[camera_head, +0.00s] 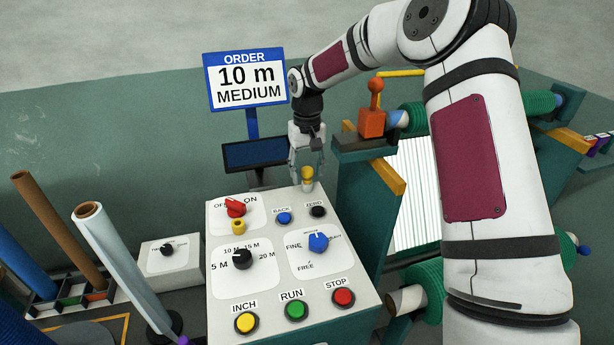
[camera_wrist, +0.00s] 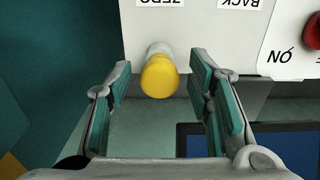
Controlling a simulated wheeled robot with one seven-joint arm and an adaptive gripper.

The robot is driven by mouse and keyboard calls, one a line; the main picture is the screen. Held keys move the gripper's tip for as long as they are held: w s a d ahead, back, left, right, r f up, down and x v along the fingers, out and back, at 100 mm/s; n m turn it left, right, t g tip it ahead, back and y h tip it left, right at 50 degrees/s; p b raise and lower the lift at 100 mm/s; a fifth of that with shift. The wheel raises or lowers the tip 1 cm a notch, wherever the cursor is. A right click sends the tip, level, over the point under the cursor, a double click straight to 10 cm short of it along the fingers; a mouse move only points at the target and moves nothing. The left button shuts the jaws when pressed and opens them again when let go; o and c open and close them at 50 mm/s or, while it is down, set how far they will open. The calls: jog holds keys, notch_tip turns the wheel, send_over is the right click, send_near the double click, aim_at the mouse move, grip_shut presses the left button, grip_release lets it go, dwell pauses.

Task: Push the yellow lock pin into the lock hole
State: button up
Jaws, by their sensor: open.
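The yellow lock pin (camera_head: 307,174) has a yellow head and a pale shank, and stands at the far edge of the control panel (camera_head: 220,270), beyond the ZERO button. It also shows in the wrist view (camera_wrist: 160,77). My gripper (camera_head: 306,179) points down over it, its two fingers apart, one on each side of the pin. In the wrist view a gap shows between the pin and both teal finger pads. A small yellow cylinder (camera_head: 238,227) sits below the red OFF/ON switch (camera_head: 236,209); I cannot tell whether it has the lock hole.
The panel carries several knobs and buttons, among them the ZERO button (camera_head: 317,211) and the BACK button (camera_head: 284,218). A dark screen (camera_head: 255,153) and the order sign (camera_head: 246,80) stand behind it. An orange handle (camera_head: 373,115) rises to the right of my gripper.

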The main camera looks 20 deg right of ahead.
aim_at(307, 169)
jog(key=shift+c, duration=0.3)
grip_shut()
jog(key=shift+r, duration=0.8)
jog(key=shift+r, duration=1.9)
jog(key=shift+r, duration=2)
